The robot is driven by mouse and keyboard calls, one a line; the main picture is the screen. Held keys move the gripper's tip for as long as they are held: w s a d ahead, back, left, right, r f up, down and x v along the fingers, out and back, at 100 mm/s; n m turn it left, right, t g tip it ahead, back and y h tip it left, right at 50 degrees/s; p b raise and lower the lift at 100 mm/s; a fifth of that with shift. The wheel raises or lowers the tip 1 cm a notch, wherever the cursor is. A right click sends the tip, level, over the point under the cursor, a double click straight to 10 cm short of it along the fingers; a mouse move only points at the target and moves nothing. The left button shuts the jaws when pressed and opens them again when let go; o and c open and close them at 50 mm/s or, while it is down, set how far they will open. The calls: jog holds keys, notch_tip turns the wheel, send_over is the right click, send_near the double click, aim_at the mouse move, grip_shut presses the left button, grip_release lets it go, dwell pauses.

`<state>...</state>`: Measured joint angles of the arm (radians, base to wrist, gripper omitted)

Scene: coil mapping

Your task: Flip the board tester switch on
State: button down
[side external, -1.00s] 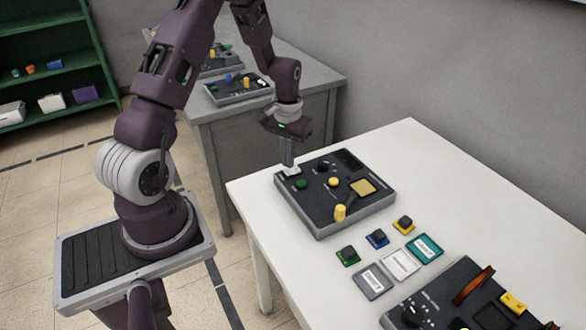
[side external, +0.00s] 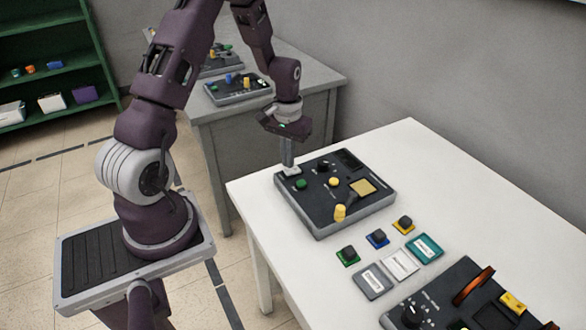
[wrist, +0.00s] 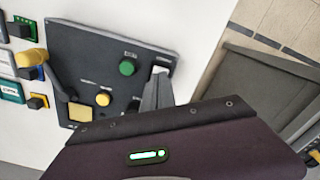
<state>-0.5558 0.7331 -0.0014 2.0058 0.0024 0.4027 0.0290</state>
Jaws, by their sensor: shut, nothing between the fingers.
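The board tester (side external: 330,215) is a dark grey box near the far left corner of the white table. A white switch (wrist: 160,70) sits at the panel's corner, partly hidden by my fingers. My gripper (side external: 290,168) points down at that switch, shut and empty, with its tips at or touching it. In the wrist view the shut fingers (wrist: 156,88) overlap the switch. I cannot tell which way the switch is set.
Small coloured blocks and labelled cards (side external: 400,263) lie in front of the tester. The table's right side (side external: 480,200) is clear. A grey bench (side external: 310,85) stands behind.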

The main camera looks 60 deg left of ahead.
aim_at(288, 170)
jog(key=shift+f, duration=0.9)
dwell(0.8)
jog(key=shift+r, duration=3.5)
